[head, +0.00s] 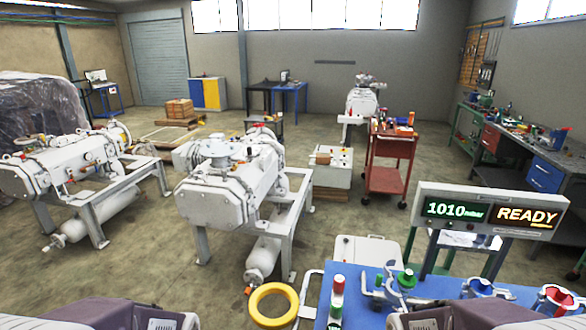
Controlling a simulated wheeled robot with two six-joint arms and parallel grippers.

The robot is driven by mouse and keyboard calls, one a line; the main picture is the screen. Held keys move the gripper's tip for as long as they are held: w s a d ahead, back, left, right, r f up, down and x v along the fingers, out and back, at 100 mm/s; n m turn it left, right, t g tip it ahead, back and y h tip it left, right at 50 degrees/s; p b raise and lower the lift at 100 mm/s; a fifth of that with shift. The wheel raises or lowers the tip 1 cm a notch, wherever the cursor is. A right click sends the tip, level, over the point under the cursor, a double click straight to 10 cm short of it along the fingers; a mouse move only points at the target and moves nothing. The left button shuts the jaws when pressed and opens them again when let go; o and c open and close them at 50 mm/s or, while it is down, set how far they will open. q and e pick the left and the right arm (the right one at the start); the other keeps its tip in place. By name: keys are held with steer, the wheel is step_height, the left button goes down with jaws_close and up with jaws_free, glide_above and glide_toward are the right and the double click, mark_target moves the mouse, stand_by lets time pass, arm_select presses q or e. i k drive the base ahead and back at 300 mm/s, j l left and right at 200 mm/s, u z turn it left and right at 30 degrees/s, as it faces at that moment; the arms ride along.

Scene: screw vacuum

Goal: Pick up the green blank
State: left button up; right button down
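A green piece that looks like the green blank (406,280) is on the blue-topped table (372,285) at the lower right of the head view. It sits among grey metal parts, and its lower part is hard to make out. Parts of my arms show along the bottom edge, one at the left and one at the right.
A display (490,212) reading "1010" and "READY" rises behind. A yellow ring (273,304) is left of the table.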

mark_target(407, 280)
steer(key=i+j+z, duration=0.1)
steer(key=j+z, duration=0.35)
steer(key=j, duration=0.4)
steer(key=i+j+z, duration=0.35)
steer(key=j+z, duration=0.15)
steer(key=j, duration=0.15)
steer(key=i+j+z, duration=0.1)
steer(key=j+z, duration=0.15)
steer(key=j, duration=0.15)
steer(key=i+j+z, duration=0.2)
steer(key=j, duration=0.2)
steer(key=j+z, duration=0.25)
steer(key=j, duration=0.15)
steer(key=i+j+z, duration=0.35)
steer(key=j, duration=0.25)
steer(key=i+j+z, duration=0.2)
steer(key=j+z, duration=0.2)
steer(key=j, duration=0.25)
